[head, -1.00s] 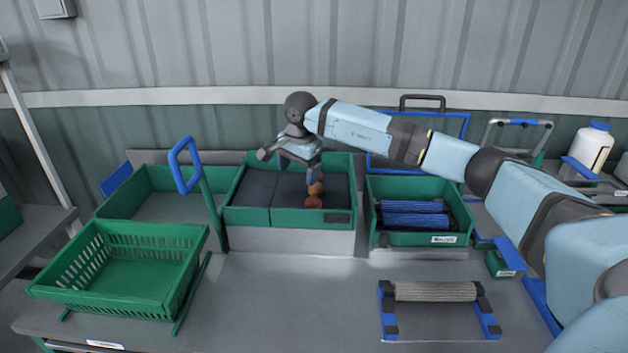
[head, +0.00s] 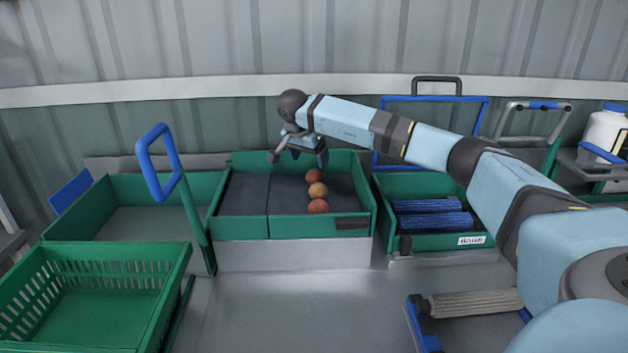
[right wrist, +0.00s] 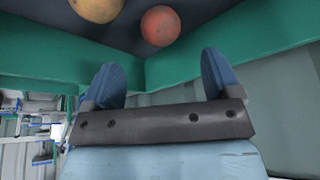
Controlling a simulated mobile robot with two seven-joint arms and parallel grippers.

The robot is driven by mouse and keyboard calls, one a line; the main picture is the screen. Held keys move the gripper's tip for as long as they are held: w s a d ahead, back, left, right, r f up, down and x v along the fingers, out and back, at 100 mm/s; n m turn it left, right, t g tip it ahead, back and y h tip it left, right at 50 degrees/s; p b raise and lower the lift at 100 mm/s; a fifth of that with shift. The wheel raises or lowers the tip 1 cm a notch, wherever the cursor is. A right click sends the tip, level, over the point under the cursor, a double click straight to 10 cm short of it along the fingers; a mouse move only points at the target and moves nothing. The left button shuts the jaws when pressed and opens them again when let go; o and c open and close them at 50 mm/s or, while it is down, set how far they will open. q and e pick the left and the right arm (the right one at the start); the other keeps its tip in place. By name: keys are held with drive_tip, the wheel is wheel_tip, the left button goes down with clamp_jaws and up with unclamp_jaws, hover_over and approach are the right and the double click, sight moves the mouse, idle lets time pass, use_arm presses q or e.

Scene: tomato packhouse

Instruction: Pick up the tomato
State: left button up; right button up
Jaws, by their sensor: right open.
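Three tomatoes lie in a row in the right part of a green-walled, dark-lined bin: a red one (head: 314,176) at the back, an orange-yellow one (head: 317,190) in the middle and a red one (head: 318,206) at the front. My right gripper (head: 309,156) is open and empty above the back of the bin, behind the row and apart from it. In the right wrist view, its two blue fingers (right wrist: 160,76) stand apart with nothing between them. A red tomato (right wrist: 160,26) and a yellowish one (right wrist: 97,8) show beyond the fingertips. My left gripper is out of view.
A green crate with blue rolls (head: 432,213) stands right of the bin. An empty green tray (head: 150,224) with a blue-handled post (head: 165,160) is at left. A slotted green basket (head: 105,300) is front left. The front bench (head: 290,300) is clear.

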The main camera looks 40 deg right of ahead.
sight(314, 171)
drive_tip(key=x, duration=0.2)
drive_tip(key=shift+w+d+f, duration=0.1)
drive_tip(key=shift+w+f, duration=0.05)
drive_tip(key=shift+f, duration=0.2)
drive_tip(key=x, duration=0.5)
drive_tip(key=shift+d, duration=0.15)
drive_tip(key=shift+r, duration=0.1)
drive_tip(key=c, duration=0.8)
